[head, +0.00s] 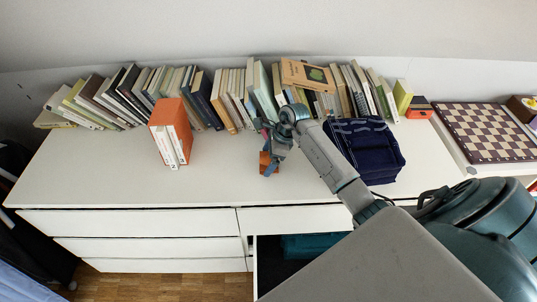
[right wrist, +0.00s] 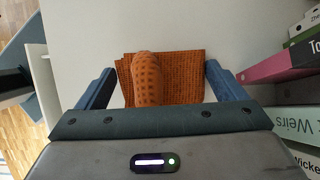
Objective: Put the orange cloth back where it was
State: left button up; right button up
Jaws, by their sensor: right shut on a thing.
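The orange cloth (head: 266,163) is a small, folded, waffle-textured piece over the white dresser top. In the right wrist view the cloth (right wrist: 183,78) fills the space between the two blue fingers, with a rolled fold in its middle. My right gripper (head: 271,149) is shut on it; the gripper also shows in the right wrist view (right wrist: 160,76). Whether the cloth touches the top is hard to tell. An open drawer (head: 268,262) below the front edge holds a teal item (head: 305,246); my arm hides much of it. My left gripper is not in view.
A row of books (head: 235,98) lines the wall. An orange-and-white book pair (head: 170,132) stands at left centre. The left front top is clear.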

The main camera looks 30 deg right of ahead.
jog(key=shift+f, duration=0.15)
jog(key=o, duration=0.7)
jog(key=shift+r, duration=0.2)
jog(key=shift+d+r, duration=0.25)
jog(key=shift+r, duration=0.05)
jog(key=b+v, duration=0.3)
jog(key=v, duration=0.8)
jog(key=shift+s+r+b, duration=0.1)
jog(key=shift+r+b, duration=0.05)
jog(key=shift+b, duration=0.25)
